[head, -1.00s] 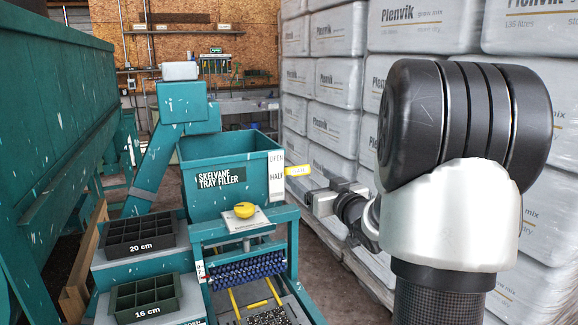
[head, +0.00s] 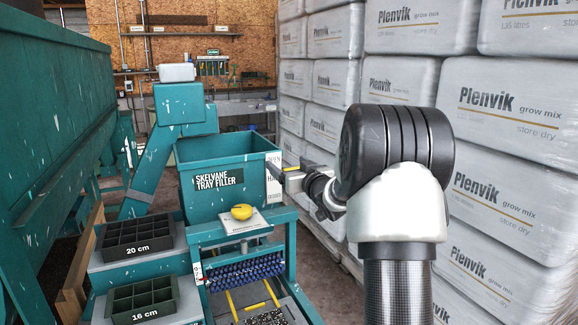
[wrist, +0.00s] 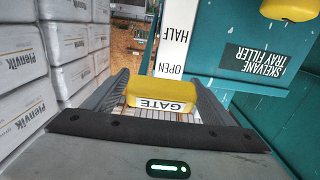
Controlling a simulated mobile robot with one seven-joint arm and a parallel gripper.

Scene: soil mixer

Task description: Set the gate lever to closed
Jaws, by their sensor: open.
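The yellow gate lever handle (wrist: 160,95), marked GATE, lies between the two fingers of my gripper (wrist: 160,80) in the wrist view. The fingers stand apart on either side of it; I cannot tell whether either touches it. A white scale plate (wrist: 173,40) reads OPEN and HALF, upside down in this view. In the head view the plate (head: 274,182) is on the right side of the teal tray filler hopper (head: 218,180). My gripper (head: 281,173) is beside it and hides the lever there. The lever's exact setting cannot be read.
A yellow knob (head: 241,212) sits on a white plate at the hopper's front. Stacked white Plenvik bags (head: 500,150) form a wall close on the right of my arm. A narrow strip of floor (head: 318,240) is free between.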

